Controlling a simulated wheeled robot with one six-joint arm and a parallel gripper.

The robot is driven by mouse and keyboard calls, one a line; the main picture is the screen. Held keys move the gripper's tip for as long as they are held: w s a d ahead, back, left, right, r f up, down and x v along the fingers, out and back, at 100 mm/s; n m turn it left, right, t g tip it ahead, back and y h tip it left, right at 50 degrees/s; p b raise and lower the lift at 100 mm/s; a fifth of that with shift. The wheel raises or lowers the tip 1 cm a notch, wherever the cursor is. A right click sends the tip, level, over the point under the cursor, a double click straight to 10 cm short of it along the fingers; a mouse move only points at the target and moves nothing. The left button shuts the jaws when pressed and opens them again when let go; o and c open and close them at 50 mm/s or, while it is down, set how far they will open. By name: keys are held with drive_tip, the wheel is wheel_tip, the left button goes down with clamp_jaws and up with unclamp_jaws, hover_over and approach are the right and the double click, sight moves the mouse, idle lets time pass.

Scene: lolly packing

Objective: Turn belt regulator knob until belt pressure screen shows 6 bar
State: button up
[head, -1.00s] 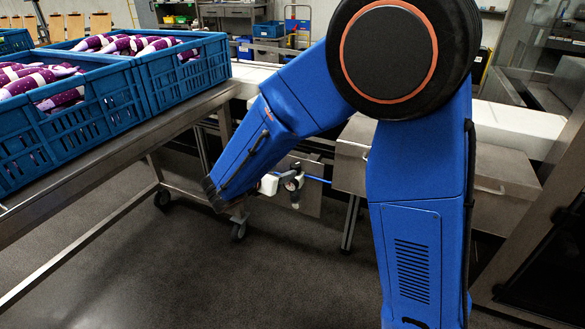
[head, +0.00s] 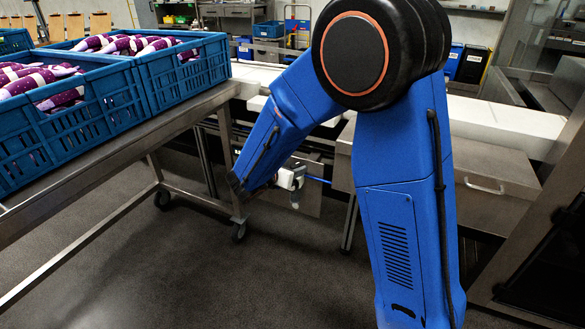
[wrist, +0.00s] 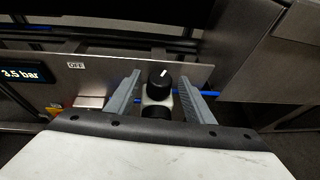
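The black regulator knob (wrist: 160,78) shows in the wrist view, its white mark pointing up and slightly right. It sits on a metal panel (wrist: 120,71), with blue hose at both sides. My gripper (wrist: 160,80) is open, with one grey finger to each side of the knob and visible gaps between. The belt pressure screen (wrist: 22,75) at the left reads 3.5 bar. In the head view my gripper's white body (head: 290,178) shows in front of the panel, hiding most of the regulator.
An OFF label (wrist: 76,65) is on the panel. In the head view, blue crates (head: 120,105) of purple packages stand on a metal table (head: 130,138) at the left. A steel box (head: 490,185) stands right of my arm. The floor (head: 130,270) in front is clear.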

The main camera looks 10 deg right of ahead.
drive_tip(key=c, duration=0.8)
drive_tip(key=shift+w+a+m+g+h, duration=0.1)
drive_tip(key=shift+m+g+h, duration=0.5)
drive_tip(key=shift+m+h, duration=0.15)
drive_tip(key=shift+c, duration=0.2)
drive_tip(key=o, duration=1)
drive_tip(key=shift+y, duration=0.25)
